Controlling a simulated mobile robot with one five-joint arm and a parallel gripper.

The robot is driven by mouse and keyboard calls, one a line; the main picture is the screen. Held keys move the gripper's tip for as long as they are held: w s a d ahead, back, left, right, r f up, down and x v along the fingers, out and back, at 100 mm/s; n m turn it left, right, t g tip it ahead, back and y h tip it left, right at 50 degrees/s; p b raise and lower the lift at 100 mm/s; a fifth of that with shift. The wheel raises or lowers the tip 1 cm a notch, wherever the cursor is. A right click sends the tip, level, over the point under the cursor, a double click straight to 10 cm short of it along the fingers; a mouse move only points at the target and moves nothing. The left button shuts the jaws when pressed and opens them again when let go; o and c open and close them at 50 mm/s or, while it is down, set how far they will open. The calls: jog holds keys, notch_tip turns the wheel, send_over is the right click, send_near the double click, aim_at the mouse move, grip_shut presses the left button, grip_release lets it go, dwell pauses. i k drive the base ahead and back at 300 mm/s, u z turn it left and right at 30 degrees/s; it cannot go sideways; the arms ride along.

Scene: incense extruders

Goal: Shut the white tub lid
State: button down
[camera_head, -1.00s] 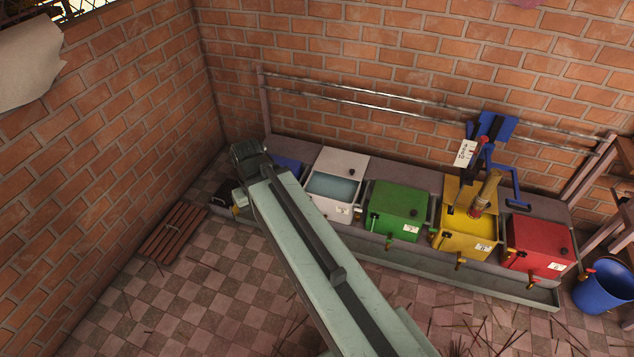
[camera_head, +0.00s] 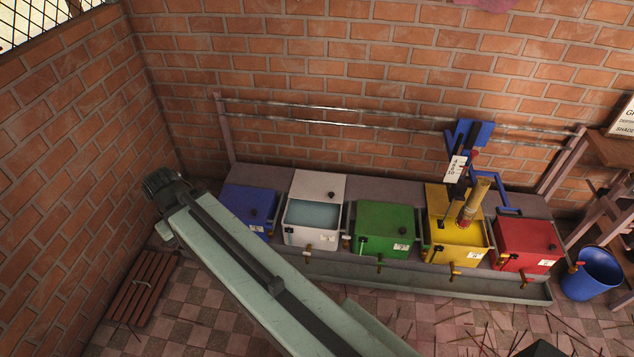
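The white tub (camera_head: 297,235) stands in the row of tubs, between the blue and green ones. Its white lid (camera_head: 309,184) is open and leans back behind the tub, with a dark knob near its right side. The tub's inside shows a pale blue surface. My arm reaches from the bottom of the picture up to the left, and its far end is left of the blue tub, apart from the white lid. My gripper's fingers do not show, so I cannot see how they stand.
The blue tub (camera_head: 236,203), green tub (camera_head: 385,222) and red tub (camera_head: 522,238) are closed. The yellow tub (camera_head: 455,252) is open, with a tan cylinder (camera_head: 474,203) over it. A blue bucket (camera_head: 591,275) stands at right. A slatted wooden board (camera_head: 143,286) lies left.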

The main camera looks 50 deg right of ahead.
aim_at(308, 185)
jog(key=z, duration=0.05)
jog(key=i, duration=0.9)
jog(key=z, duration=0.65)
jog(key=i, duration=0.75)
jog(key=z, duration=0.5)
jog(key=k, duration=0.75)
jog(key=z, duration=0.25)
jog(key=i, duration=0.75)
jog(key=u, duration=0.05)
